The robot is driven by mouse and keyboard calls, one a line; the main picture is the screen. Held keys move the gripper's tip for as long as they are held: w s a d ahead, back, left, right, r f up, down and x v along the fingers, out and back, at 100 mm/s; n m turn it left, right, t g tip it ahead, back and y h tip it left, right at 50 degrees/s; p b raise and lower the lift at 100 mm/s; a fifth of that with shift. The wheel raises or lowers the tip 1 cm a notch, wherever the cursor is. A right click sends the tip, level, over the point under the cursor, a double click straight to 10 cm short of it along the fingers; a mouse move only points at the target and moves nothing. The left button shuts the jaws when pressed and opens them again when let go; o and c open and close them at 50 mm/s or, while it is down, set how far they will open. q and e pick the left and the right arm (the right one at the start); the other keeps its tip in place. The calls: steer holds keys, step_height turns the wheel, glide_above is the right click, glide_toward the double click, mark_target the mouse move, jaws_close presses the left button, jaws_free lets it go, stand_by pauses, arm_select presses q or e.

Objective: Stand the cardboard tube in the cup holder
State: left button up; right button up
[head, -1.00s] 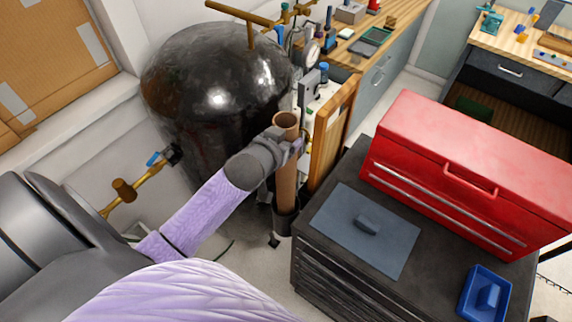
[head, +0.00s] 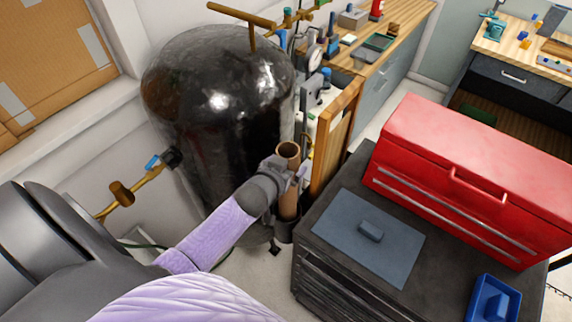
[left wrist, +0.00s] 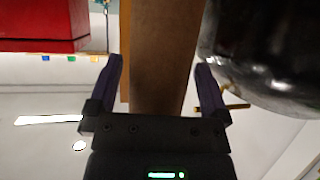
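The brown cardboard tube (head: 289,150) stands about upright beside the dark chest, its open top end facing up. The dark cup holder (head: 285,231) is at the chest's near left side; the tube's lower end goes down into or just behind its rim, and its bottom is hidden. My left gripper (head: 290,177) is around the tube a little below its top. In the left wrist view, the tube (left wrist: 163,60) fills most of the space between my left gripper's two fingers (left wrist: 160,75), with a thin gap showing at the left finger. My right gripper is not in view.
A black tank (head: 215,100) stands close behind my left arm. A wooden panel (head: 335,135) stands just right of the tube. The dark chest carries a blue-grey mat (head: 340,245), a red toolbox (head: 470,175) and a blue tray (head: 493,300).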

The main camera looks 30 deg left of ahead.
arm_select(q)
steer(key=p+v, duration=0.2)
steer(key=v, duration=1)
steer(key=s+d+f+m+g, duration=0.1)
steer(key=s+f+g, duration=0.1)
steer(key=s+f, duration=0.35)
steer(key=s+d+f+g+h, duration=0.1)
steer(key=s+f+g, duration=0.1)
steer(key=f, duration=0.6)
steer(key=s+d+f+m+g, duration=0.1)
steer(key=s+f+g, duration=0.2)
steer(key=f, duration=0.3)
steer(key=s+d+f+m+g, duration=0.2)
steer(key=s+f, duration=0.6)
steer(key=s, duration=0.7)
steer(key=d+g, duration=0.1)
steer(key=g, duration=0.1)
steer(key=shift+f+g+h, duration=0.25)
steer(key=shift+g+h, duration=0.05)
steer(key=shift+g, duration=0.1)
steer(key=shift+s, duration=0.15)
